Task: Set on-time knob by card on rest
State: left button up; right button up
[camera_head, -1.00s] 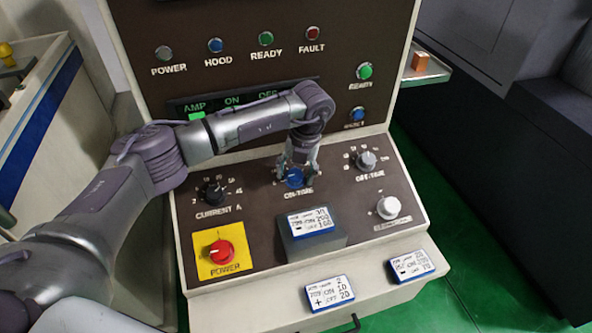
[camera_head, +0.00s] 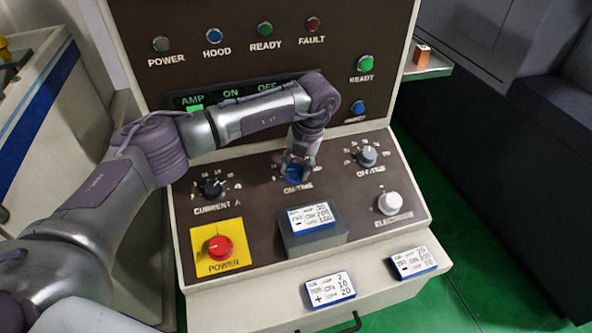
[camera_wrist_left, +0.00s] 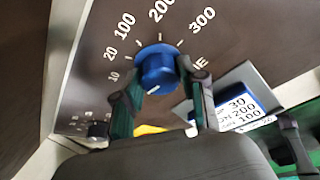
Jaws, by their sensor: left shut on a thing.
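The blue on-time knob (camera_head: 293,174) sits in the middle of the sloped panel. My left gripper (camera_head: 298,163) comes down over it and is shut on it. In the left wrist view the knob (camera_wrist_left: 158,66) shows between the fingers, with printed marks such as 100, 200 and 300 around it. A pale mark shows on its near lower edge; the exact setting is hard to tell.
The current knob (camera_head: 213,187), off-time knob (camera_head: 367,156) and grey electrode knob (camera_head: 390,203) surround it. A red power button (camera_head: 217,247) is at lower left. Two other cards, one in front (camera_head: 330,290) and one at right (camera_head: 413,262), lie on the front ledge.

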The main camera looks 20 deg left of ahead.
pick_arm(q)
jog(key=m+y+b, duration=0.1)
jog(key=m+b, duration=0.2)
jog(key=f+m+y+b, duration=0.1)
jog(key=m+b, duration=0.2)
jog(key=shift+s+d, duration=0.15)
jog(key=m+t+b, duration=0.1)
jog(key=m+b, duration=0.1)
jog(key=m, duration=0.1)
jog(key=m+y+b, duration=0.1)
jog(key=m+b, duration=0.2)
jog(key=shift+s+t, duration=0.1)
jog(key=shift+t, duration=0.3)
jog(key=m+t+b, duration=0.1)
jog(key=m+b, duration=0.1)
jog(key=m, duration=0.2)
jog(key=shift+y, duration=0.3)
jog(key=m+t+b, duration=0.1)
jog(key=m+b, duration=0.1)
jog(key=m, duration=0.1)
jog(key=shift+s+f+m, duration=0.1)
jog(key=shift+s+m, duration=0.05)
jog(key=shift+m, duration=0.25)
jog(key=m+t+b, duration=0.1)
jog(key=m+b, duration=0.1)
jog(key=m, duration=0.2)
jog(key=shift+m, duration=0.3)
jog(key=shift+s+m+t+h+b, duration=0.1)
jog(key=shift+m+t+h+b, duration=0.45)
jog(key=shift+m, duration=1.05)
